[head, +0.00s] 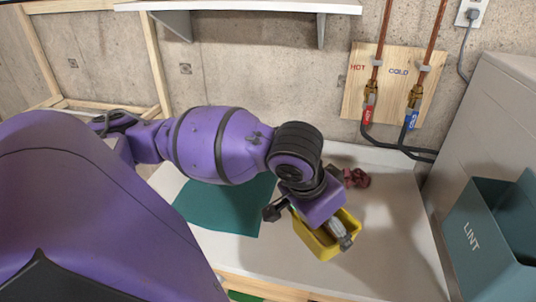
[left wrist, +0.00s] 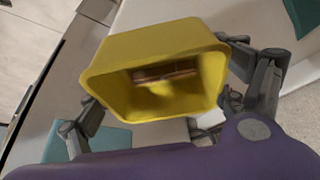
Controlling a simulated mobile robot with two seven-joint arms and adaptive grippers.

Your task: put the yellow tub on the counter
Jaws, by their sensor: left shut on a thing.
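The yellow tub (head: 318,243) is in my left gripper (head: 308,221), over the white counter (head: 395,265) in the head view. The gripper hides part of the tub, and I cannot tell whether the tub touches the counter. In the left wrist view the tub (left wrist: 150,48) fills the space between the fingers of my left gripper (left wrist: 166,88), one finger on each side. Its open mouth faces the camera, and a brownish strip shows inside. My right gripper is not in view.
A teal cloth or mat (head: 225,208) lies left of the tub. A dark red lumpy thing (head: 356,178) lies behind it. A blue-green LINT bin (head: 480,240) stands at right. Hot and cold valves (head: 392,95) and a shelf (head: 240,7) are on the wall. The counter's right part is clear.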

